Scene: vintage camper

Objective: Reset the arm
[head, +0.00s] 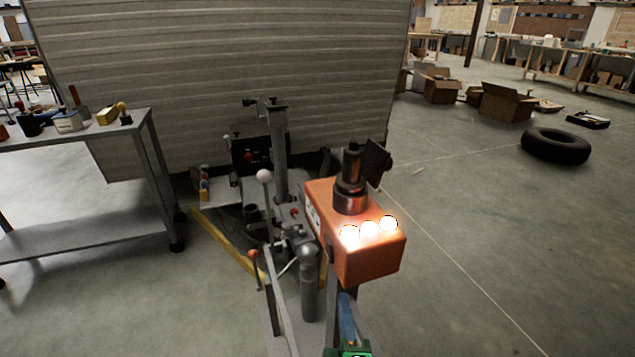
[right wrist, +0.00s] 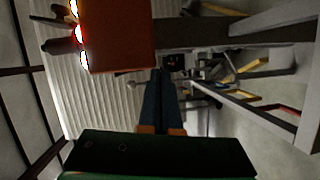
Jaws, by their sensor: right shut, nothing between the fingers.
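My right gripper (head: 346,298) comes up from the bottom centre of the head view, with blue fingers on a green body. Its fingers are together and hold nothing. It is just below the orange box (head: 355,245) with several bright lamps, and I cannot tell whether it touches it. In the right wrist view the two blue fingers (right wrist: 160,75) lie side by side, and the orange box (right wrist: 122,38) is at the upper left, close to them. My left gripper is not in view.
The camper's ribbed wall (head: 220,80) stands behind its metal hitch (head: 280,150) with levers. A metal cart (head: 85,232) with tools is on the left. A tire (head: 556,145) and open cardboard boxes (head: 505,103) lie at the right. The floor at right front is clear.

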